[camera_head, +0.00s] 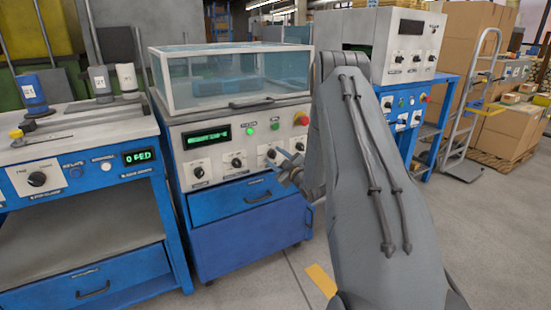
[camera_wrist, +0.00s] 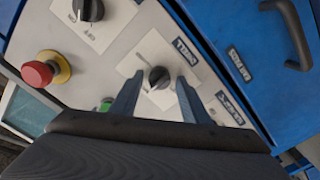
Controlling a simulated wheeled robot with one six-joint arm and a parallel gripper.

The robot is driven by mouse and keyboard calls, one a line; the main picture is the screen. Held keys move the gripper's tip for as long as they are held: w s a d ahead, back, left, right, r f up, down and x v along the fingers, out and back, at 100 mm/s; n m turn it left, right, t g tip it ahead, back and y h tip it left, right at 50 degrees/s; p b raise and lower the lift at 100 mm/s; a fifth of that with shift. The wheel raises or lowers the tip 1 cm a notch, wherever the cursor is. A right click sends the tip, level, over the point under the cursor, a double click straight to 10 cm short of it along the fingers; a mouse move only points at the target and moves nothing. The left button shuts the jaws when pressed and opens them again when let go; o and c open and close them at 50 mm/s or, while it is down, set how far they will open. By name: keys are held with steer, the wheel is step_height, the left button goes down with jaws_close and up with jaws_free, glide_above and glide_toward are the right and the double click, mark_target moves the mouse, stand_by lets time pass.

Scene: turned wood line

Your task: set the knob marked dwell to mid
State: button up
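A black knob with a pale pointer (camera_wrist: 158,77) sits on a white plate in the wrist view. Its dark label (camera_wrist: 186,48) is turned and too blurred to read for certain. My gripper (camera_wrist: 158,92) is open, with one finger on each side of the knob in the picture; I see no clear contact. In the head view my gripper (camera_head: 290,172) is in front of the right part of the machine's knob row. That knob appears to be the second from the right (camera_head: 270,152). My arm hides part of the panel's right end.
Another knob (camera_wrist: 89,9) and a red stop button (camera_wrist: 38,74) are close by on the panel. A blue drawer with a dark handle (camera_wrist: 290,36) adjoins it. A glass-walled case (camera_head: 230,80) tops the machine. A blue bench (camera_head: 85,220) stands left; grey floor lies in front.

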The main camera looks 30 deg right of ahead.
steer(key=shift+s, duration=0.1)
steer(key=s, duration=0.7)
steer(key=shift+s+p, duration=0.3)
steer(key=shift+p, duration=0.05)
stand_by(0.4)
